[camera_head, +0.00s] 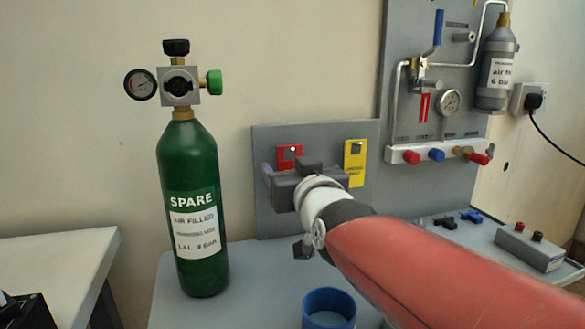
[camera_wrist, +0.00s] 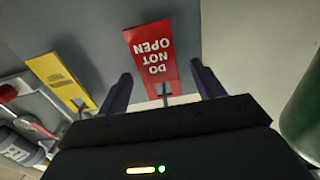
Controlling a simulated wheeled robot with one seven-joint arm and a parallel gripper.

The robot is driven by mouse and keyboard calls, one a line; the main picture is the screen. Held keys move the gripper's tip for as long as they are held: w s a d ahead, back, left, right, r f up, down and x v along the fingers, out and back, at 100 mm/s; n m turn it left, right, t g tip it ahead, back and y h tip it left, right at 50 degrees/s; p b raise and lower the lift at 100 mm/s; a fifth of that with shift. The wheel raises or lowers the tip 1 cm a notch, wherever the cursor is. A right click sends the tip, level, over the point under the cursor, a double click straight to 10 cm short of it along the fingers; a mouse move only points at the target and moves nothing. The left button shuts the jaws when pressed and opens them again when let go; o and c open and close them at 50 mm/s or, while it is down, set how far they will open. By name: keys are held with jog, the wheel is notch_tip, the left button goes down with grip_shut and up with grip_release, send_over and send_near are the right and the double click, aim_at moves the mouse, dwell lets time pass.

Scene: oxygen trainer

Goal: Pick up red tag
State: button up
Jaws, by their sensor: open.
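The red tag (camera_head: 289,156) hangs on the grey back panel (camera_head: 270,220), left of a yellow tag. In the wrist view the red tag (camera_wrist: 152,58) reads "DO NOT OPEN" upside down and hangs at a small dark hook (camera_wrist: 164,90). My gripper (camera_head: 283,177) is in front of the panel, just below the red tag in the head view. In the wrist view my gripper (camera_wrist: 164,92) is open, with one dark finger on each side of the tag's hook end. Nothing is held. My gripper hides the tag's lower part in the head view.
A yellow tag (camera_head: 355,163) hangs to the right of the red one. A green SPARE cylinder (camera_head: 195,205) stands at left. A blue cup (camera_head: 329,309) stands in front. A gauge board (camera_head: 440,60) and a grey box (camera_head: 530,247) are at right.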

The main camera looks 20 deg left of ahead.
jog(key=shift+w+a, duration=0.1)
jog(key=shift+w, duration=0.1)
jog(key=c, duration=1.1)
jog(key=shift+r, duration=0.2)
